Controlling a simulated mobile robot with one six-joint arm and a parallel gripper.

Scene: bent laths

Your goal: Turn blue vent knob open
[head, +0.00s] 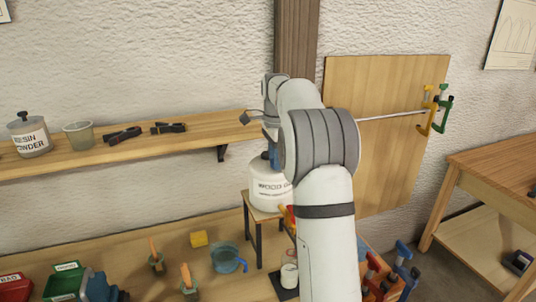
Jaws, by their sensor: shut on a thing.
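A white round vessel (265,192) with a label partly reading "WOOD" stands on a small raised stand in the middle. A blue part (274,156), which looks like the vent knob, shows at the top of the vessel. My gripper (270,150) points down at it and is shut on it. My arm hides the right side of the vessel and most of the gripper, so the fingertips and the knob's turn angle are hard to see.
A wall shelf (205,131) with a grey pot, a cup and black clamps is left of my arm. A blue jug (226,257), brushes and a yellow block stand on the bench below. Red and blue clamps (402,268) stand at lower right.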

